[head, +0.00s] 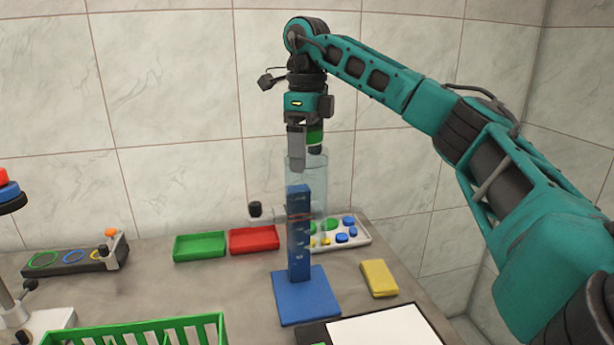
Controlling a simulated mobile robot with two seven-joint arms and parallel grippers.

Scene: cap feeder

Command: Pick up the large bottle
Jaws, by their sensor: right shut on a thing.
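A tall, clear bottle (319,177) with a green cap (315,136) hangs upright below my right gripper (306,152). The gripper points down and is shut at the bottle's top; one finger hides part of the cap. The bottle overlaps the blue upright post (299,262) of a stand in the picture. I cannot tell whether they touch. The bottle's lower end is hard to make out against the post and the things behind. My left gripper is not in view.
Green (200,247) and red (254,240) trays stand at the back. A white tray (362,235) of coloured caps lies behind the post. A yellow block (379,278) lies right of the blue base (305,296). A green basket (150,326) stands front left.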

